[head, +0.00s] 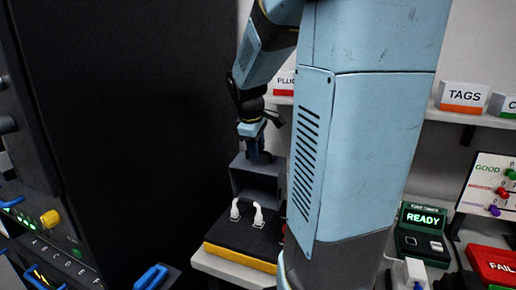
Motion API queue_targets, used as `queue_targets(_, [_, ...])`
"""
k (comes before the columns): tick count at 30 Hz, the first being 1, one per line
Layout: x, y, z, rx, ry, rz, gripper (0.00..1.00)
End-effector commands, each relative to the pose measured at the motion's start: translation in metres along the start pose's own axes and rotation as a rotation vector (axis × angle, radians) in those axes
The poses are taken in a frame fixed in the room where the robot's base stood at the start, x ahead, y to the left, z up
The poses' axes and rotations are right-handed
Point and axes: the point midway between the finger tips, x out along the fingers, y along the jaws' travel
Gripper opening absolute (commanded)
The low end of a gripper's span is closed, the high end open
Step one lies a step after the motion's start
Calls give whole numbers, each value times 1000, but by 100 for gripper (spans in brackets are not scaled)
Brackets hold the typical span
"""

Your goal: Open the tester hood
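A low black unit with a yellow front edge (240,257) stands on a pale bench, left of my arm. Two white curved pieces (257,216) rise from its top. Behind them a dark grey box-like part (256,183) stands upright; it looks like a raised hood, but I cannot be sure. My gripper (259,155) points down at its top edge; its fingertips are partly hidden there. I cannot tell whether it touches the part or how far its fingers are apart.
A tall black cabinet (140,120) fills the left, with a lettered panel and a yellow knob (50,217). A shelf (440,118) at the back holds labelled boxes, including TAGS (462,97). A red FAIL tray (495,266) and a GOOD chart (488,190) are at right.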

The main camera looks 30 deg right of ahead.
Motion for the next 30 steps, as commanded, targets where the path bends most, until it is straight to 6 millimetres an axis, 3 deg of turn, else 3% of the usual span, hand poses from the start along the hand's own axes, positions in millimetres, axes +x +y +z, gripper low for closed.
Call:
queue_targets(6, [-2,0,0,0,1,1,38])
queue_targets(11, [-17,0,-1,0,3,3,38])
queue_targets(24, [-100,1,-2,0,3,4,38])
queue_targets(30, [-126,1,-2,-1,1,1,38])
